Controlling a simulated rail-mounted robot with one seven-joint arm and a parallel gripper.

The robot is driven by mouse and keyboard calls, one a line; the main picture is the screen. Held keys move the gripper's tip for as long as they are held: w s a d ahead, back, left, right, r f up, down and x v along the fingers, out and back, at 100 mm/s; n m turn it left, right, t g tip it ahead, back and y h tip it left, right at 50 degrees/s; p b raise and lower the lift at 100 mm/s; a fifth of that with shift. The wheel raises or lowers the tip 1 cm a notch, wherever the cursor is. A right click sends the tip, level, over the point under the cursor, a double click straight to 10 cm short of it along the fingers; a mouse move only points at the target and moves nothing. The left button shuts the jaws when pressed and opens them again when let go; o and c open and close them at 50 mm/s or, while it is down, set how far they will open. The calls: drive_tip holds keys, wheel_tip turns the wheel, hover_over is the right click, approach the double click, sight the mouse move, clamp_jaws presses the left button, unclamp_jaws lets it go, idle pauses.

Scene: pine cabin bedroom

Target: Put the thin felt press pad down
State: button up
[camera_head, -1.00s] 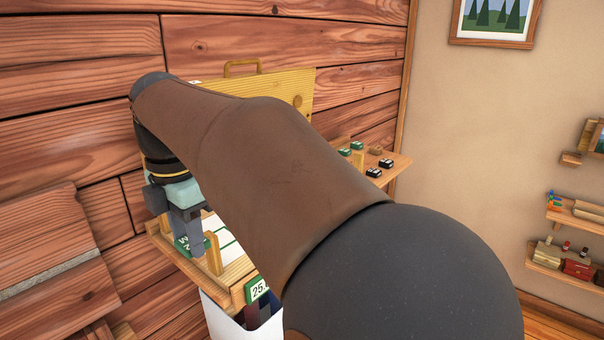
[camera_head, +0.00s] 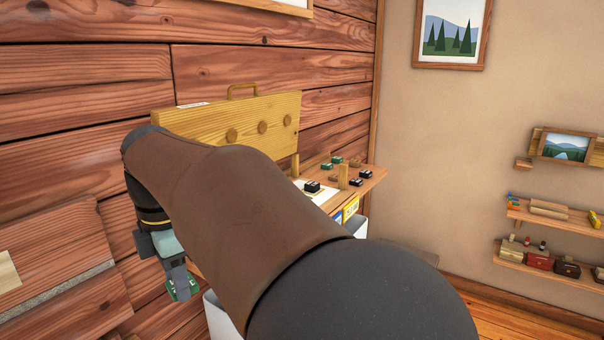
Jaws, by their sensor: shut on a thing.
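My gripper (camera_head: 172,265) hangs at the left, beyond my brown arm. It points down and is shut on a small green piece with white markings (camera_head: 183,286), which I take to be the thin felt press pad. The green piece is held below the fingers in front of the log wall, apart from any surface that I can see. Its full outline and thickness are hard to tell. My arm hides most of the wooden bench shelf (camera_head: 368,178) and whatever lies directly right of the gripper.
A yellow wooden board (camera_head: 272,112) with round knobs stands behind my arm. Small green and black blocks (camera_head: 367,184), a white sheet (camera_head: 320,196) and a wooden post (camera_head: 343,176) are on the shelf's right part. A white bin (camera_head: 217,318) stands below. Wall shelves (camera_head: 540,214) are far right.

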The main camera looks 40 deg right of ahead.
drive_tip(key=s+d+f+m, duration=0.1)
drive_tip(key=d+f+m, duration=1.1)
drive_tip(key=d, duration=0.2)
drive_tip(key=s+d+f+m, duration=0.2)
drive_tip(key=d+f+m, duration=1)
drive_tip(key=d+m, duration=0.1)
drive_tip(key=shift+s+d, duration=0.3)
drive_tip(key=shift+d, duration=0.35)
